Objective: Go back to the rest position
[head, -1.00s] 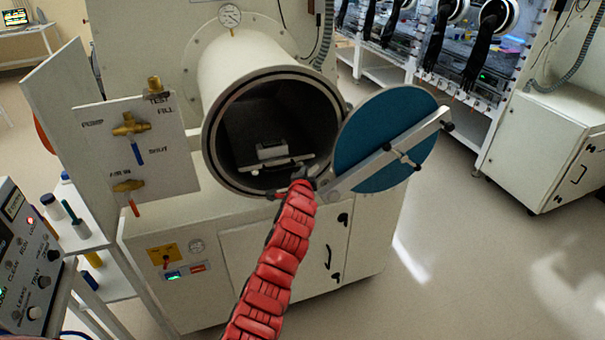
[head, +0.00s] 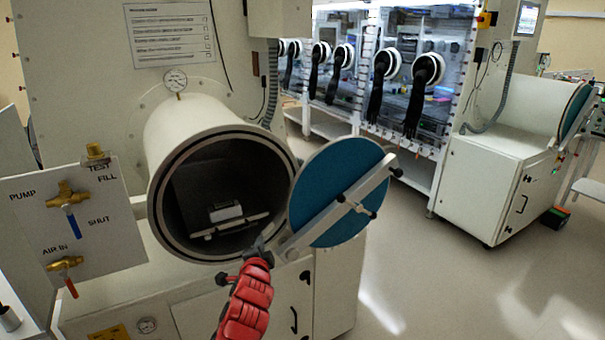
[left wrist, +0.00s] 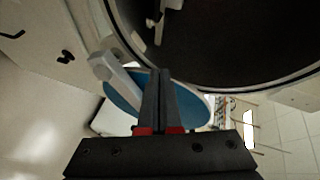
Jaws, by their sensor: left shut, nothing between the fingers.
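My left gripper (head: 262,244) is shut and empty, just in front of the lower right rim of the round antechamber (head: 157,190). It also shows shut in the left wrist view (left wrist: 163,72), with the chamber opening above it. The blue round door (head: 318,182) is swung open to the right of the opening; its light bar handle (head: 335,212) runs across it. Inside the chamber a small pale block (head: 225,212) sits on a tray (head: 205,233). My right gripper is out of view.
A valve panel (head: 40,237) with PUMP and AIR IN valves stands at the left. A glovebox with black gloves (head: 412,110) stands at the back. A white cabinet (head: 490,185) stands at the right. The floor between is clear.

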